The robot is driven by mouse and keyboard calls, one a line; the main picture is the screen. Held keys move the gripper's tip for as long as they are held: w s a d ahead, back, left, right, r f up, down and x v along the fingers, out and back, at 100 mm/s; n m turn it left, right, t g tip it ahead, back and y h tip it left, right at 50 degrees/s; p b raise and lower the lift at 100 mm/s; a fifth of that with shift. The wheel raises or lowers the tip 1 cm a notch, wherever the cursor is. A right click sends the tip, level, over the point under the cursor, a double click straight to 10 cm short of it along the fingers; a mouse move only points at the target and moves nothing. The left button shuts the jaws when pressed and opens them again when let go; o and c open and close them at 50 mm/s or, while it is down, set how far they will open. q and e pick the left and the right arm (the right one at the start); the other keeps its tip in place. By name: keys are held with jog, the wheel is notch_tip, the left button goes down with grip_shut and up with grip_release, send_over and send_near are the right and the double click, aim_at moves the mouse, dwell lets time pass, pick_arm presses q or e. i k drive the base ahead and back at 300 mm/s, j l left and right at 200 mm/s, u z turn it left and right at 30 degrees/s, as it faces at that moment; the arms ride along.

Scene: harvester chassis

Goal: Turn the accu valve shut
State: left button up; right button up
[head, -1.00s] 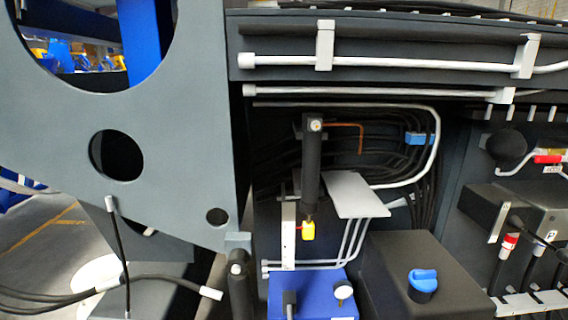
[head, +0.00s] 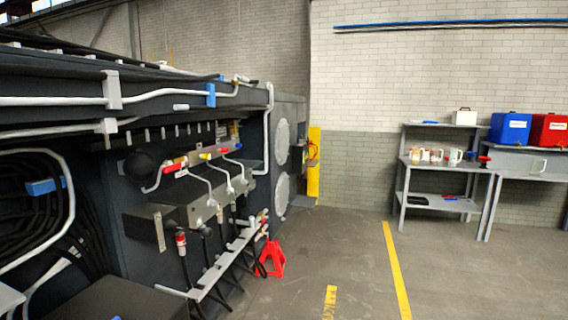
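Neither of my grippers is in the head view. A row of valves is mounted on the side of the dark chassis (head: 95,185), left of centre. The valve labels are too small to read, so I cannot tell for sure which is the accu valve.
A red stand (head: 271,258) is on the floor beside the chassis, near a hose rail (head: 225,268). A shelf table (head: 440,180) holding jugs, a blue box (head: 510,128) and a red box (head: 549,130) stand right. The floor (head: 350,250) between is open.

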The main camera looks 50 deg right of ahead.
aim_at(169, 168)
jog(key=z, duration=0.75)
